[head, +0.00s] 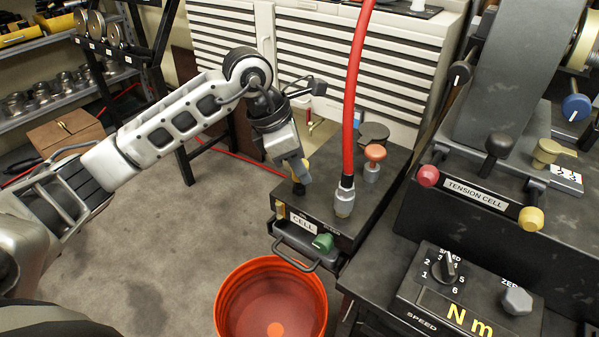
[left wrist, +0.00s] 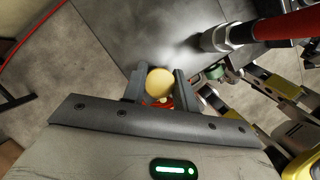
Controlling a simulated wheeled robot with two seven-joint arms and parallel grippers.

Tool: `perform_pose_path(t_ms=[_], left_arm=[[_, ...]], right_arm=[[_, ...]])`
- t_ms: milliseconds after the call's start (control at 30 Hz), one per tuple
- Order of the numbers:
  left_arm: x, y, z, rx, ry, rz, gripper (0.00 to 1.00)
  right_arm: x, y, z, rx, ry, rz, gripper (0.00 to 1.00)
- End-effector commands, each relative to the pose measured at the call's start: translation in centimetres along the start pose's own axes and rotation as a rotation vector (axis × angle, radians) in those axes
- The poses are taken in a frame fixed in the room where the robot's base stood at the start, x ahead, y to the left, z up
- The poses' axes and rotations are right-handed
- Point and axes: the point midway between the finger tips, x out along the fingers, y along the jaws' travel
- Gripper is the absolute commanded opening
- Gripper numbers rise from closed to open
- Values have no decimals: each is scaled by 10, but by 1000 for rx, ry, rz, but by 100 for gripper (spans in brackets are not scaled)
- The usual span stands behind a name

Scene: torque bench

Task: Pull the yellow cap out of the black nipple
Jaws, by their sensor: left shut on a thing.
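The yellow cap (left wrist: 160,83) is between the two fingers of my left gripper (left wrist: 160,90) in the left wrist view, with the fingers touching its sides. In the head view my left gripper (head: 299,172) reaches down to the back left of the black CELL box, and only a bit of the yellow cap (head: 301,166) shows beside the fingers. The black nipple (head: 299,188) is a small dark piece low at the fingertips, mostly hidden. I cannot tell whether the cap still sits in it.
A red hose with a metal fitting (head: 345,197) rises from the box close to the right of my left gripper. An orange knob (head: 375,153) and a green cap (head: 323,242) are nearby. An orange bucket (head: 318,315) stands on the floor in front.

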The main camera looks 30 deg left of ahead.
Motion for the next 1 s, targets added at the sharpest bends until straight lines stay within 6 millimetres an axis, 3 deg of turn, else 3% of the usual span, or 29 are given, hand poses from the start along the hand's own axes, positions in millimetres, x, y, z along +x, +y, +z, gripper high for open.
perform_pose_path(t_ms=[1000], left_arm=[[-38,0,16,0,2,-1,0]], right_arm=[[-15,-4,-29,-2,12,0,36]])
